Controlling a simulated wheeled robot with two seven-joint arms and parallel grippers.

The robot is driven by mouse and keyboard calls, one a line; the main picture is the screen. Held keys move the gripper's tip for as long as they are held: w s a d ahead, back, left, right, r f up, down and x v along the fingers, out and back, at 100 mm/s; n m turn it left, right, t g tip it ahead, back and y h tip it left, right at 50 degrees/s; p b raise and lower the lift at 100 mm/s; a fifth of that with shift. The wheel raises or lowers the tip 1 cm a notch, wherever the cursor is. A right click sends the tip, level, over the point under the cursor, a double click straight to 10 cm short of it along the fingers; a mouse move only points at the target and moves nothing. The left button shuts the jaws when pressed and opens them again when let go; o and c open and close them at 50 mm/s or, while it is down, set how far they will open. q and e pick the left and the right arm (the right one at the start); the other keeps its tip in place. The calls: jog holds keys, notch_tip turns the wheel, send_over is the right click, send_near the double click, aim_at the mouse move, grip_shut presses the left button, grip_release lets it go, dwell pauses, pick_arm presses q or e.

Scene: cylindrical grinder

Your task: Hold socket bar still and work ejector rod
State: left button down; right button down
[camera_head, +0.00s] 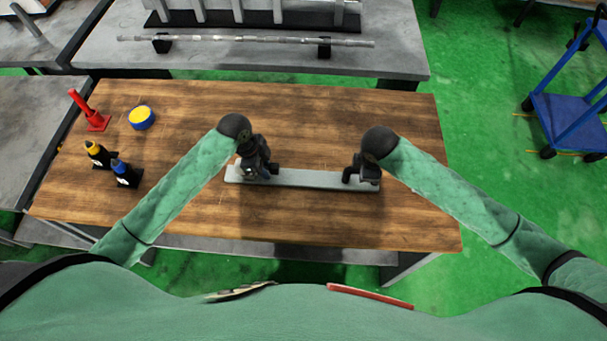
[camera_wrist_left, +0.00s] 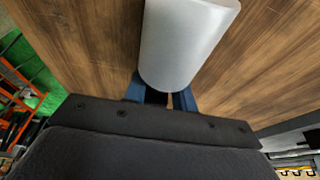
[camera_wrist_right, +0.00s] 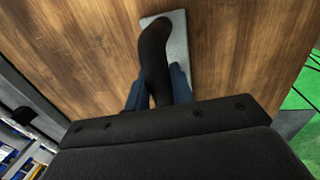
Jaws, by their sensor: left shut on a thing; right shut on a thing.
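A long pale grey bar (camera_head: 310,180) lies across the middle of the wooden table. My left gripper (camera_head: 258,172) is over its left part. In the left wrist view its blue fingers are shut on a smooth pale grey rounded piece (camera_wrist_left: 184,45). My right gripper (camera_head: 362,176) is over the bar's right end. In the right wrist view its blue fingers are shut on a black curved handle-like piece (camera_wrist_right: 155,60), with the grey bar behind it. The grippers hide much of what they hold. I cannot tell which piece is the ejector rod.
On the wooden table (camera_head: 300,225), a red stand (camera_head: 95,120), a yellow-and-blue round item (camera_head: 142,117) and two dark bottles (camera_head: 98,154) (camera_head: 124,172) stand at the left. A long metal shaft (camera_head: 245,40) rests on the bench behind. The table's front is clear.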

pick_arm(q)
jog(key=shift+d+f, duration=0.1)
jog(key=shift+d, duration=1.2)
jog(key=c, duration=1)
grip_release()
pick_arm(e)
jog(key=shift+w+d, duration=0.1)
pick_arm(q)
jog(key=shift+r, duration=4.1)
pick_arm(e)
jog(key=c, duration=1.1)
grip_release()
jog(key=shift+c, duration=0.2)
